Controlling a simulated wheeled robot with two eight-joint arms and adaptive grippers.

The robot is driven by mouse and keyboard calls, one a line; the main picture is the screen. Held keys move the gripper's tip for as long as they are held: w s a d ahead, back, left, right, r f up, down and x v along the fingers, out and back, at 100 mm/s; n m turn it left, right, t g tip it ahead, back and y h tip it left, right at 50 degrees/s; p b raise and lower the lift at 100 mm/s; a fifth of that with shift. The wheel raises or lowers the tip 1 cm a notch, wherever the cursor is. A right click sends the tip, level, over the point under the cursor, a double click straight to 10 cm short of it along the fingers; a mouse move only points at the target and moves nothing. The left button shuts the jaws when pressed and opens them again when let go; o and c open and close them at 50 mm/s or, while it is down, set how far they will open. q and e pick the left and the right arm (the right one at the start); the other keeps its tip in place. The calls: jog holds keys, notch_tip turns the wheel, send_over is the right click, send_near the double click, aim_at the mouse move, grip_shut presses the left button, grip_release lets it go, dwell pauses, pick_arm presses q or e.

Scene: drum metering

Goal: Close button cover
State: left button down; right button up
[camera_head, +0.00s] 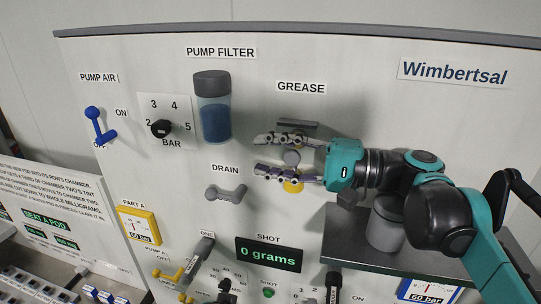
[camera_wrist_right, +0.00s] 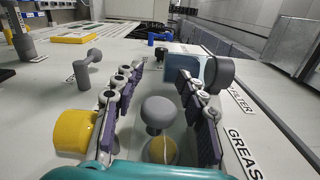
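Below the GREASE label, a round grey knob (camera_head: 291,157) stands out from the white panel. It also shows in the right wrist view (camera_wrist_right: 158,112), with a yellow base behind it. A yellow round piece (camera_head: 293,187) sits just below it, partly behind my lower finger; the wrist view shows it as a yellow cylinder (camera_wrist_right: 75,132). A dark bar (camera_head: 297,124) sits above my upper finger; I cannot tell whether it is the button cover. My right gripper (camera_head: 262,154) is open, its fingers above and below the grey knob with gaps. My left gripper is out of view.
A grey drain handle (camera_head: 226,193) and the blue pump filter (camera_head: 213,108) lie left of my right gripper. A shelf (camera_head: 345,245) with a grey canister (camera_head: 385,224) juts out below my right arm. A display (camera_head: 270,254) reads 0 grams.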

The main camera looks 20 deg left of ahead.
jog(key=shift+d, duration=0.1)
jog(key=d, duration=1.1)
jog(key=shift+d, duration=0.4)
